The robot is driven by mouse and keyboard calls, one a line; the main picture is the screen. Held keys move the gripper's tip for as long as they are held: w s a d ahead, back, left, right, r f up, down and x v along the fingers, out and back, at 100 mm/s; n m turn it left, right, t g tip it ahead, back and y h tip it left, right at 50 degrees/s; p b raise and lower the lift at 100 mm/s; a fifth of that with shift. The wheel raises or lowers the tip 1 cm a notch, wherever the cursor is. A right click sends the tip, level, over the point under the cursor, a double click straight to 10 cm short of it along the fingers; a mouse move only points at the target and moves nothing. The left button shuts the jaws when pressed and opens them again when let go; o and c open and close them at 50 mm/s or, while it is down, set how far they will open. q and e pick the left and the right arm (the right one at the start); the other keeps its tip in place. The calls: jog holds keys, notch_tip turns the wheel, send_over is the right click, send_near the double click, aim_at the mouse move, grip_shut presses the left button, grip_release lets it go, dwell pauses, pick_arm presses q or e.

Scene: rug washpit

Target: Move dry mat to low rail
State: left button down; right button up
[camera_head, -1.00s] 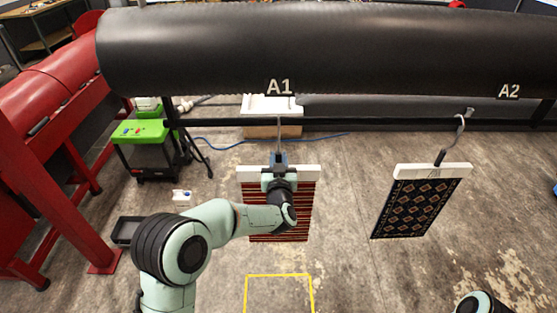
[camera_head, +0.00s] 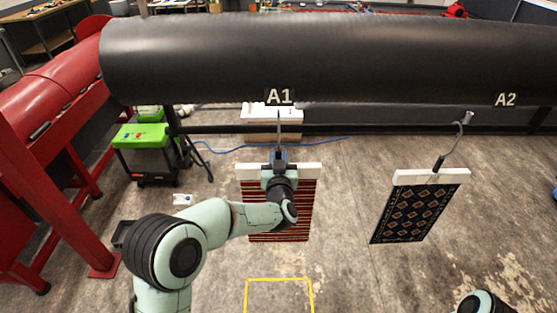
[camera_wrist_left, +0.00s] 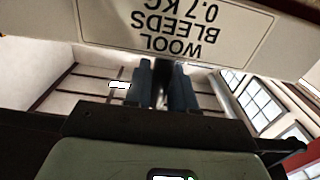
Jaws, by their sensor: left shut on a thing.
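A red and dark striped mat (camera_head: 305,215) hangs from a white bar (camera_head: 308,171) below the A1 label (camera_head: 279,97). My left gripper (camera_head: 279,155) is shut at the middle of this bar, on the hanger's dark stem as far as I can tell. The thin hook (camera_head: 279,125) above it overlaps the low dark rail (camera_head: 350,129); whether it rests on it is unclear. In the left wrist view, the gripper's fingers (camera_wrist_left: 165,85) are close together below the white bar (camera_wrist_left: 120,25), whose label reads WOOL, BLEEDS, 0.7 KG. My right gripper is out of view.
A dark patterned mat (camera_head: 415,215) hangs under A2 (camera_head: 505,100) from a curved hook. A big black roller (camera_head: 350,60) spans above the rail. A green-topped bin (camera_head: 140,138) and red frame (camera_head: 70,205) stand left. A yellow floor outline (camera_head: 280,280) is empty.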

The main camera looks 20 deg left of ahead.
pick_arm(q)
jog(key=shift+r, duration=0.45)
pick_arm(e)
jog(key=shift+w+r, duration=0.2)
pick_arm(q)
jog(key=shift+s+d+f+b, duration=0.2)
jog(key=shift+s+b, duration=0.15)
jog(key=shift+s, duration=0.25)
jog(key=shift+b+v, duration=0.45)
jog(key=shift+v, duration=0.5)
jog(key=shift+b+v, duration=0.6)
jog(key=shift+v, duration=0.85)
jog(key=b+v, duration=0.2)
jog(key=v, duration=0.7)
jog(key=shift+r+b, duration=0.2)
jog(key=shift+b, duration=0.1)
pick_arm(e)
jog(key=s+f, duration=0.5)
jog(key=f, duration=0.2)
